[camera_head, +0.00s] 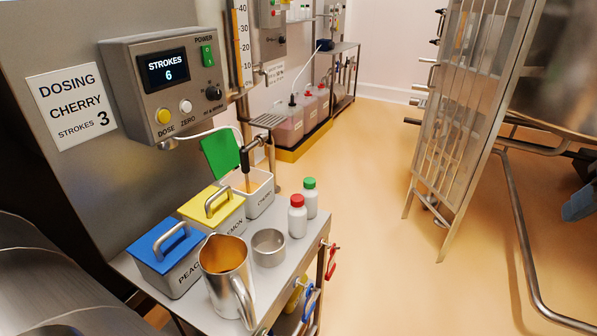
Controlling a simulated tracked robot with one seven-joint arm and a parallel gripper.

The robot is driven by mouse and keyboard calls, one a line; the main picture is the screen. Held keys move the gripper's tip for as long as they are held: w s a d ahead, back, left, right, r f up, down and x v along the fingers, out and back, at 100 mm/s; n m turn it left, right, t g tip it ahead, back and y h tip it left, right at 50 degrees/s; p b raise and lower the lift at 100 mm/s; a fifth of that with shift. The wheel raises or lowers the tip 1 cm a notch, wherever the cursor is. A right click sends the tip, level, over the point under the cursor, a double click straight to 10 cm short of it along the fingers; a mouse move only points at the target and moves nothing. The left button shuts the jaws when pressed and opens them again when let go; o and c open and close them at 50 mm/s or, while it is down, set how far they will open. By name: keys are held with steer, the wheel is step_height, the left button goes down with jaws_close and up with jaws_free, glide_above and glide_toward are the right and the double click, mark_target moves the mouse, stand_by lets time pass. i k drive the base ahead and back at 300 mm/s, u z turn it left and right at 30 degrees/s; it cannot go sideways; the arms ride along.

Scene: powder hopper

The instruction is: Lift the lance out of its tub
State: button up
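The lance (246,165) stands in the white tub marked CHERRY (262,198). Its upper part is dark, and its lower end is hidden inside the tub. A pale hose (209,130) runs from under the dosing box (171,85) towards the lance's top. A green lid (220,155) is tilted up at the left of the cherry tub, which is open. I cannot make out my gripper in this view.
The lemon tub with yellow lid (211,204) and peach tub with blue lid (166,245) stand in front. A steel jug (226,272), a small steel cup (268,247), a red-capped bottle (297,216) and a green-capped bottle (310,198) share the bench. Open floor (375,230) lies right.

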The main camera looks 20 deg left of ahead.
mark_target(244, 152)
steer(key=z, duration=0.75)
steer(key=i, duration=1.95)
steer(key=u, duration=3.15)
steer(key=i, duration=0.3)
steer(key=u, duration=0.5)
